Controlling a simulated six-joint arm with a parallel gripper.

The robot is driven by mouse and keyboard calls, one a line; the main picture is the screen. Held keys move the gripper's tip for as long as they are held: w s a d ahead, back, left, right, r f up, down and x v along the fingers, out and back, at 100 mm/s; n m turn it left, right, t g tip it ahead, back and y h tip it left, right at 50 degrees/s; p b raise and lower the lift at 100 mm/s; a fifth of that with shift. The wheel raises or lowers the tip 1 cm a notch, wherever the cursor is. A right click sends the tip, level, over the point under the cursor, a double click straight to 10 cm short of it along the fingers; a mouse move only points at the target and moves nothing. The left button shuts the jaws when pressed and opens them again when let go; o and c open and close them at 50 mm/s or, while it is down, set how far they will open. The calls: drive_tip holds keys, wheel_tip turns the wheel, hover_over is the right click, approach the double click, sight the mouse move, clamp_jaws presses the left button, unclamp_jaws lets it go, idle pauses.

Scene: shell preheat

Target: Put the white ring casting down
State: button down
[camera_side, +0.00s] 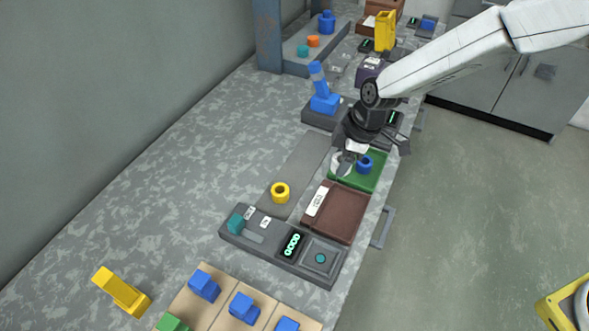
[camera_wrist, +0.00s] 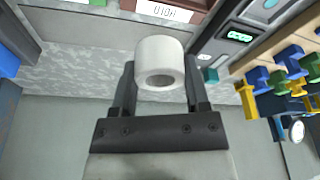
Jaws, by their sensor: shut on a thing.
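The white ring casting (camera_wrist: 160,62) sits between the two fingers of my gripper (camera_wrist: 160,90) in the wrist view, its round hole facing the camera. In the side view my gripper (camera_side: 349,160) is low over the left part of a green tray (camera_side: 371,183), shut on the white ring casting (camera_side: 340,167). Whether the casting touches the tray cannot be told. A blue ring casting (camera_side: 364,165) is in the green tray, just right of my gripper.
A brown tray (camera_side: 345,225) with a white label lies in front of the green one. A yellow ring (camera_side: 280,192) stands on a grey strip to its left. A dark panel (camera_side: 270,243) with a lit display lies nearer. Blue parts (camera_side: 241,307) stand at the front.

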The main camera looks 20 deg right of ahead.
drive_tip(key=s+r, duration=0.1)
drive_tip(key=s, duration=1.1)
drive_tip(key=s+a+r, duration=0.1)
drive_tip(key=s+r, duration=0.1)
drive_tip(key=s, duration=1.1)
drive_tip(key=shift+r, duration=0.25)
hover_over(322, 260)
drive_tip(key=f, duration=0.8)
drive_tip(key=shift+s+d+f, duration=0.2)
drive_tip(key=shift+s+f, duration=0.05)
drive_tip(key=shift+f, duration=0.1)
drive_tip(key=shift+w+a+f, duration=0.15)
drive_tip(key=shift+w+f, duration=0.05)
drive_tip(key=shift+f, duration=0.1)
drive_tip(key=shift+f, duration=0.1)
